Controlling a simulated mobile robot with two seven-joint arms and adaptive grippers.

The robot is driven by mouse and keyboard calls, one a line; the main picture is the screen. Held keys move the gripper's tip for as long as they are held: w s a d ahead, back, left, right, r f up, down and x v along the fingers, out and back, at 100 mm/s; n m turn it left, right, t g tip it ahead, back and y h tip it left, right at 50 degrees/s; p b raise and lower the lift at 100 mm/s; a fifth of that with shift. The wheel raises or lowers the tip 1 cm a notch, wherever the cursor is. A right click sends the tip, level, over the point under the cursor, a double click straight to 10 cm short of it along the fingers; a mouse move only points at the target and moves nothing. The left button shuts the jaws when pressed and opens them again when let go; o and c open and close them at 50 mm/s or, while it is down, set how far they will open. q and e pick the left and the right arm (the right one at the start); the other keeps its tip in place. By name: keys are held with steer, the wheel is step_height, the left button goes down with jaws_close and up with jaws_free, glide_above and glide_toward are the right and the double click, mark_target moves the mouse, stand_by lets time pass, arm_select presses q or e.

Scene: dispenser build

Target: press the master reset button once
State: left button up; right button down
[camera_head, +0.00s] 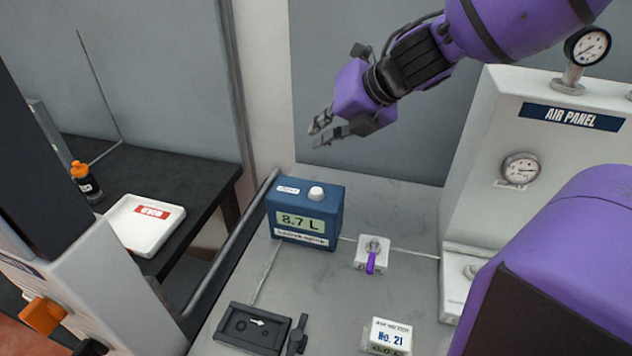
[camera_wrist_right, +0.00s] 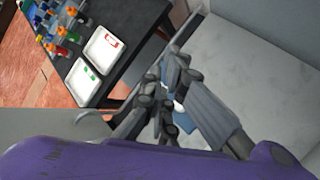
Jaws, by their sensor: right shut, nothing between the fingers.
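A blue box (camera_head: 305,215) stands on the grey bench with a display reading 8.7 L. A white round button (camera_head: 316,193) sits on its top, beside a small label too small to read for certain. My right gripper (camera_head: 318,132) is shut and empty, above and behind the box in the head view, apart from the button. In the right wrist view, my right gripper's fingers (camera_wrist_right: 172,78) partly hide the blue box (camera_wrist_right: 185,121) and the white button (camera_wrist_right: 178,106). My left gripper is not in view.
A switch with a purple lever (camera_head: 371,262), a black tray-like box (camera_head: 252,330) and a small No. 21 meter (camera_head: 390,335) are on the bench. The white air panel (camera_head: 475,140) with gauges stands at right. A white tray (camera_head: 140,232) lies on the black table.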

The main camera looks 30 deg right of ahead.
steer(key=b, duration=0.2)
glide_above(316, 192)
steer(key=w+d, duration=0.2)
steer(key=f, duration=0.7)
steer(key=shift+s+f, duration=0.25)
steer(key=shift+f, duration=0.15)
steer(key=shift+f+b, duration=0.3)
steer(key=shift+f, duration=0.15)
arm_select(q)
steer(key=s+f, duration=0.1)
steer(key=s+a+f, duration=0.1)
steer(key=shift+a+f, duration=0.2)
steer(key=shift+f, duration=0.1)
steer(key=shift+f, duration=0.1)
arm_select(e)
steer(key=shift+f, duration=0.1)
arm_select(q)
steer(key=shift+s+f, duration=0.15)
arm_select(e)
steer(key=shift+f, duration=0.35)
